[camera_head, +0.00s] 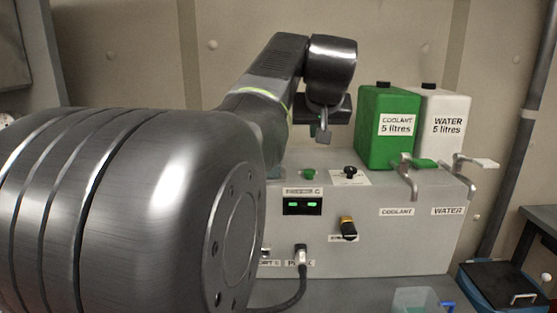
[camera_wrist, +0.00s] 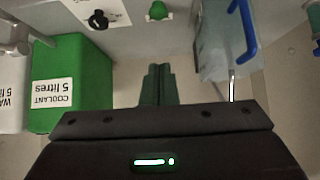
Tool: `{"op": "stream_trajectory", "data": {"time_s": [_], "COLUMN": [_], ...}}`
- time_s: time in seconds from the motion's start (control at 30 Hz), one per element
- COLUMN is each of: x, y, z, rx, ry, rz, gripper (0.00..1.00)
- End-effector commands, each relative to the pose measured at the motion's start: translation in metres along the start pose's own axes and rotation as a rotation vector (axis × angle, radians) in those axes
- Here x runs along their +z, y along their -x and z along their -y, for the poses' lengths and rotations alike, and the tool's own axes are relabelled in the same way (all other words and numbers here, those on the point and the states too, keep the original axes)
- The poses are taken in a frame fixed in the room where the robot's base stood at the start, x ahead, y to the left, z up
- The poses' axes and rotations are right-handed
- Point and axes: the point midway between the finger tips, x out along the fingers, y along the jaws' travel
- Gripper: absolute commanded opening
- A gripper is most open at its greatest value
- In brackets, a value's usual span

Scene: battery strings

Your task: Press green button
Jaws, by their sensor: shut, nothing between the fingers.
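A black knob (camera_head: 350,172) on a white label stands right of the button. The green coolant canister (camera_head: 385,145) and white water canister (camera_head: 445,140) stand further right, with taps in front. A clear jug with a blue handle (camera_wrist: 243,30) shows in the wrist view.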

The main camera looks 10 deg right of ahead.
Motion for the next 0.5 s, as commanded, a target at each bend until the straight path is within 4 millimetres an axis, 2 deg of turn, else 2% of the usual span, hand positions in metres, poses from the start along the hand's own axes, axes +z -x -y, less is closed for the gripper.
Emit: {"op": "stream_trajectory", "data": {"time_s": [0.17,0.5], "x": [0.001,0.000], "y": [-0.015,-0.085], "z": [0.000,0.000], "rx": [-0.001,-0.001], "ry": [0.000,0.000], "rz": [0.005,0.006], "gripper": [0.00,0.00]}}
